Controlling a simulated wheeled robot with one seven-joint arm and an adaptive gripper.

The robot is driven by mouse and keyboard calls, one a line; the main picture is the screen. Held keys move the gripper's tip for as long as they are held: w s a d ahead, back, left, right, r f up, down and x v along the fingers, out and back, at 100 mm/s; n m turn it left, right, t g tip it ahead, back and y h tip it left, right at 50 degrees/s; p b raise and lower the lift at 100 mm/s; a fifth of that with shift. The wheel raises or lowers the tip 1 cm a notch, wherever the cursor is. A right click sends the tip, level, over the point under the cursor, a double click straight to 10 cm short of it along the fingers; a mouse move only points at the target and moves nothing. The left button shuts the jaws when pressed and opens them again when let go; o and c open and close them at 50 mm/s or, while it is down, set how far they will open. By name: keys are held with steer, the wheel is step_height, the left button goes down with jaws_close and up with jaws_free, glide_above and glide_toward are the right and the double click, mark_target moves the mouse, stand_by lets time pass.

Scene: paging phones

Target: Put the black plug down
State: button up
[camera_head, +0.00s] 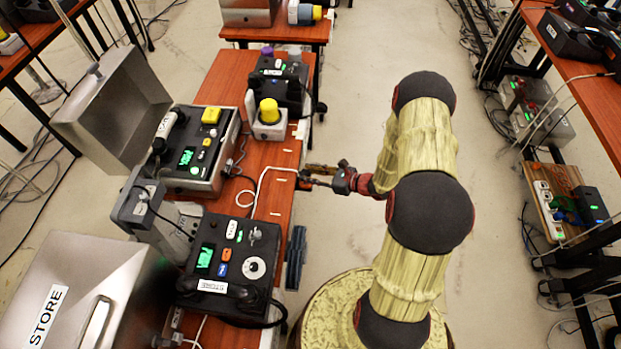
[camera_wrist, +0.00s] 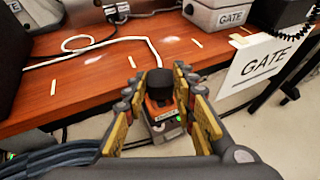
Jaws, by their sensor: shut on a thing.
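The black plug (camera_wrist: 158,84) is between the two yellow-and-grey fingers of my gripper (camera_wrist: 158,98) in the wrist view. My gripper is shut on it. A white cable (camera_wrist: 110,41) runs across the wooden table to just behind the plug. In the head view my gripper (camera_head: 322,175) reaches left to the right edge of the brown table (camera_head: 262,205), with the white cable (camera_head: 268,168) leading to it. The plug is too small to make out there. I cannot tell whether the plug touches the table.
A black phone unit (camera_head: 232,253) and an open metal-cased unit (camera_head: 200,145) stand on the table. A yellow-topped device (camera_head: 268,120) stands farther back. A GATE sign (camera_wrist: 265,65) hangs at the table edge. Bare table lies beside the cable, with small pale strips on it.

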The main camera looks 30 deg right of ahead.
steer(key=shift+f, duration=0.7)
steer(key=shift+f, duration=0.1)
steer(key=shift+f+b, duration=0.15)
steer(key=shift+b, duration=0.15)
steer(key=o, duration=1.2)
steer(key=shift+c, duration=0.2)
